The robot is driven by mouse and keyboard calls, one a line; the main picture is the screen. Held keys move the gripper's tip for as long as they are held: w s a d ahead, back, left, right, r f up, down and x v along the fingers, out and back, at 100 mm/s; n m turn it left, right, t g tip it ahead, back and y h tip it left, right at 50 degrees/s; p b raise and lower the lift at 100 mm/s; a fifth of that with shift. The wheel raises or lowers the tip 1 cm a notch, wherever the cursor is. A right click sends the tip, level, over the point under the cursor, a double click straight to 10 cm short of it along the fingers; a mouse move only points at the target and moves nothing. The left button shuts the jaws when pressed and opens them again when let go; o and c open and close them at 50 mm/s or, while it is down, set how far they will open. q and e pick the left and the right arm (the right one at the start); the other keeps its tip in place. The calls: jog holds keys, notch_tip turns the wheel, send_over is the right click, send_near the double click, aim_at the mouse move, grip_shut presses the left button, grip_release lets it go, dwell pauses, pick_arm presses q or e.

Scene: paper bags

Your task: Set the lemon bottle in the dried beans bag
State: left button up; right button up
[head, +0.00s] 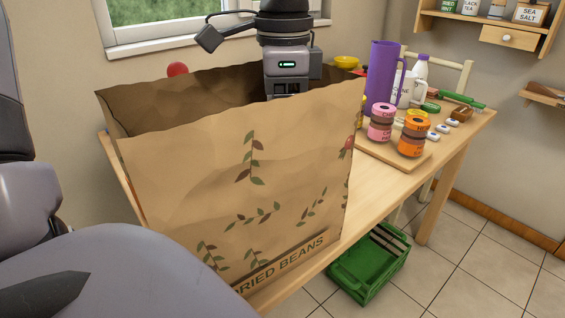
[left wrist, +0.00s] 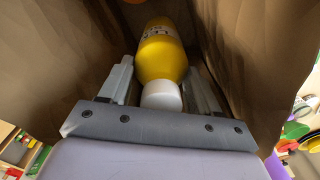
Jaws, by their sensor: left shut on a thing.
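The dried beans bag (head: 240,170) is a tall brown paper bag with a leaf print, standing open on the table in the head view. My left gripper (left wrist: 160,82) reaches down through its open top; in the head view only its upper part shows above the front rim, and the fingers are hidden. In the left wrist view the lemon bottle (left wrist: 163,50), yellow with a white cap, is between the two fingers, which are shut on it. Brown bag walls (left wrist: 50,75) rise on both sides. Whether the bottle touches the bag's floor cannot be told. My right gripper is not in view.
Right of the bag, the wooden table (head: 440,150) carries a purple pitcher (head: 381,72), a pink jar (head: 381,122) and an orange jar (head: 412,139) on a board, with several small items behind. A green crate (head: 370,262) stands on the floor.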

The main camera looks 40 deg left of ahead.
pick_arm(q)
jog(key=shift+f, duration=1.2)
notch_tip(320, 180, down, 4)
jog(key=shift+r+b, duration=0.1)
jog(key=shift+b, duration=0.35)
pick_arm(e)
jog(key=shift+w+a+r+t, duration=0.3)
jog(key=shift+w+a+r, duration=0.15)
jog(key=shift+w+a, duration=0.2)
pick_arm(q)
jog(key=o, duration=1.5)
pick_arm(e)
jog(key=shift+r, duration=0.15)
